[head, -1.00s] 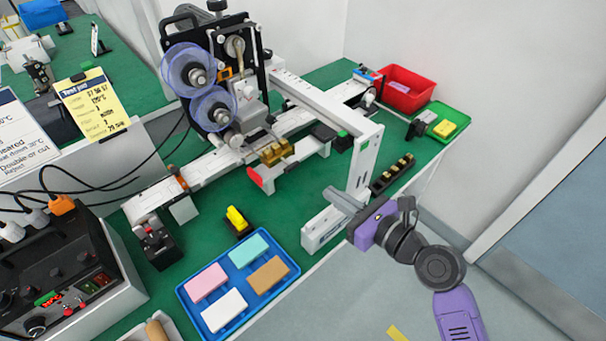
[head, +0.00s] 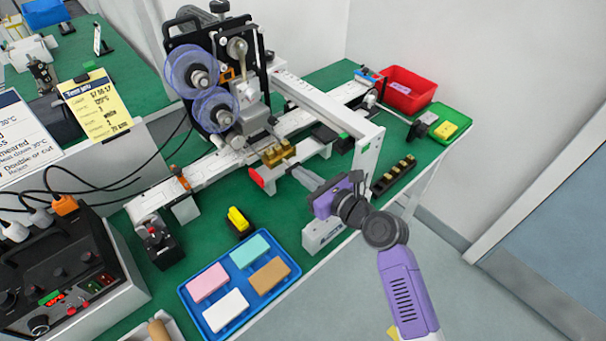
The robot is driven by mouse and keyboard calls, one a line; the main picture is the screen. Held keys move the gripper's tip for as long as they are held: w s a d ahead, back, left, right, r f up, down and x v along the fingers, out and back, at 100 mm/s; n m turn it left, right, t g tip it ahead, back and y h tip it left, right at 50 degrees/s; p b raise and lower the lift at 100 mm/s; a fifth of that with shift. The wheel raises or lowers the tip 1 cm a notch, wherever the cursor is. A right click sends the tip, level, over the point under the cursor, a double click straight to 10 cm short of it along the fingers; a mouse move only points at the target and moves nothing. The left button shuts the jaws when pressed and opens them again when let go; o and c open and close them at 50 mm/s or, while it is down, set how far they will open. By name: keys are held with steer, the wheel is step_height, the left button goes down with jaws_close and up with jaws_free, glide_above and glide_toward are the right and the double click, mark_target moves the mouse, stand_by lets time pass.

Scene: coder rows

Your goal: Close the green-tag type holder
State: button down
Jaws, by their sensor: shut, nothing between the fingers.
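A coding machine with two clear blue reels (head: 201,85) stands on the green bench. Brass type blocks (head: 278,152) sit in a holder low on its front, which sticks out toward me with a red end (head: 257,177). A small green tag (head: 344,136) shows on a dark block to the right, by the white post; I cannot tell whether it belongs to the same holder. My gripper (head: 293,173) is shut and empty, just right of the red-ended holder and below the brass blocks. I cannot tell whether it touches anything.
A white post and beam (head: 368,150) stand close right of my gripper. A dark rack of brass pieces (head: 394,175) lies beyond. A blue tray (head: 284,286) with colored blocks and a yellow-topped block (head: 238,219) lie nearer. Red (head: 408,91) and green trays (head: 456,116) are far right.

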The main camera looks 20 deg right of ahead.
mark_target(293, 166)
steer(key=shift+r+p+x, duration=0.2)
steer(key=shift+x, duration=0.75)
steer(key=shift+r+p+x, duration=0.15)
steer(key=shift+p+x, duration=0.05)
steer(key=shift+x, duration=0.75)
